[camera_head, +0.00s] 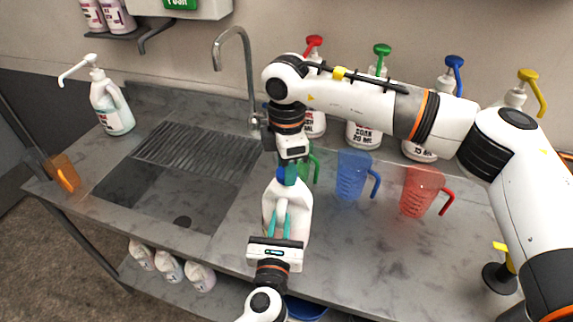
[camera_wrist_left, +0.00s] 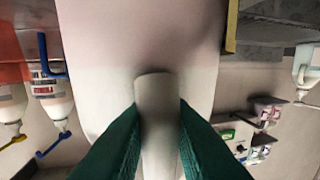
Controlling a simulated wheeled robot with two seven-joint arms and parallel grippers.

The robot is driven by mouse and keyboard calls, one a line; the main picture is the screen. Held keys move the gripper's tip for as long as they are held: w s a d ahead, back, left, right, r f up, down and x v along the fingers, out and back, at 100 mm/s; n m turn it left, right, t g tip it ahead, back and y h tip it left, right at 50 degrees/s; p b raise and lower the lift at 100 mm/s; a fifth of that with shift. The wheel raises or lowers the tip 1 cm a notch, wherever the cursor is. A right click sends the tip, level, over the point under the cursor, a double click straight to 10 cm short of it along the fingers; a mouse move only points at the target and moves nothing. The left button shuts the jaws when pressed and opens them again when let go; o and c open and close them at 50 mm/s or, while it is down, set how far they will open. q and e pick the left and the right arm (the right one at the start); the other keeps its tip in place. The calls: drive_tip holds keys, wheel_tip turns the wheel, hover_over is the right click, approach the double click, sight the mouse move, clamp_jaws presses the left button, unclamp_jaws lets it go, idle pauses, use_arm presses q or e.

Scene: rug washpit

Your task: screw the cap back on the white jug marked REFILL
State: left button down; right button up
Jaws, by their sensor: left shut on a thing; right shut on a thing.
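The white jug (camera_head: 300,197) stands on the grey counter to the right of the sink; no REFILL mark shows from here. My left gripper (camera_head: 280,215) is shut on the jug's handle (camera_wrist_left: 158,110), with the teal fingers on either side of it in the left wrist view (camera_wrist_left: 160,135). My right gripper (camera_head: 288,175) comes down from above, shut on the blue cap (camera_head: 281,174) at the jug's mouth. The fingers hide most of the cap, so I cannot tell how it sits on the neck.
A green jug (camera_head: 314,167), a blue measuring jug (camera_head: 352,175) and a red one (camera_head: 421,190) stand close on the right. Pump bottles (camera_head: 364,134) line the wall behind. The sink (camera_head: 160,190) and tap (camera_head: 247,70) are left.

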use_arm(q)
drive_tip(key=shift+s, duration=0.1)
use_arm(e)
drive_tip(key=m, duration=0.2)
drive_tip(key=shift+w+r+m, duration=0.1)
drive_tip(key=shift+w+m, duration=0.05)
drive_tip(key=shift+m, duration=0.15)
drive_tip(key=shift+a+m, duration=0.1)
drive_tip(key=shift+m, duration=0.8)
drive_tip(key=shift+d+m, duration=0.2)
drive_tip(key=shift+m, duration=0.9)
use_arm(q)
drive_tip(key=shift+f, duration=0.1)
use_arm(e)
drive_tip(key=o, duration=1)
drive_tip(key=shift+r, duration=2.2)
drive_tip(key=shift+c, duration=0.3)
